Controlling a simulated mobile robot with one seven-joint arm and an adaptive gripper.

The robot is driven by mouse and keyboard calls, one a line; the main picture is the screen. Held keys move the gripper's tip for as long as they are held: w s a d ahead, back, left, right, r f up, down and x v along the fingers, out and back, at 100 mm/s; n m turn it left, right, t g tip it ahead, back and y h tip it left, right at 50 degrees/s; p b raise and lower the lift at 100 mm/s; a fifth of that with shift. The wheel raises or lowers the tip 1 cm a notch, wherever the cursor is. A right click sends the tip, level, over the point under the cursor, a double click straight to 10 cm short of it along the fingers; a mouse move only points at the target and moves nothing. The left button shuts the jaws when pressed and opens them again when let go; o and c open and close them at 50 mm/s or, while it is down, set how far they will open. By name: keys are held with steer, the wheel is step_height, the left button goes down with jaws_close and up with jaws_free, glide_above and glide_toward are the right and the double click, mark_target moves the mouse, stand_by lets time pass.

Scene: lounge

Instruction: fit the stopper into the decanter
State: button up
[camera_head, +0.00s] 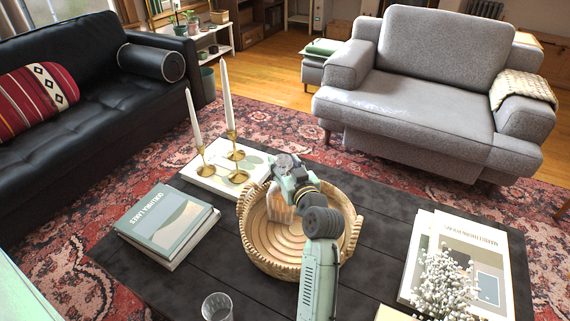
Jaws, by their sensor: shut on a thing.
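My gripper (287,180) is over the round woven tray (247,228) on the dark table, seen from behind and above. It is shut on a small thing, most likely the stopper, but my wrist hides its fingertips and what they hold. A glass vessel with an amber tint, which looks like the decanter (281,209), stands in the tray just below my gripper. Its neck and mouth are covered by my gripper. I cannot tell whether the stopper touches the decanter.
Stacked books (165,222) lie left. A clear glass (217,307) is at the front. White flowers (447,280) and books (418,262) are at the right. Dark table (370,285) shows bare around the tray.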

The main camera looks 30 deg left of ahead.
steer(key=shift+f+b, duration=1.15)
steer(key=shift+f, duration=0.25)
stand_by(0.4)
steer(key=o, duration=1.3)
steer(key=shift+d, duration=0.1)
steer(key=shift+v, duration=2.95)
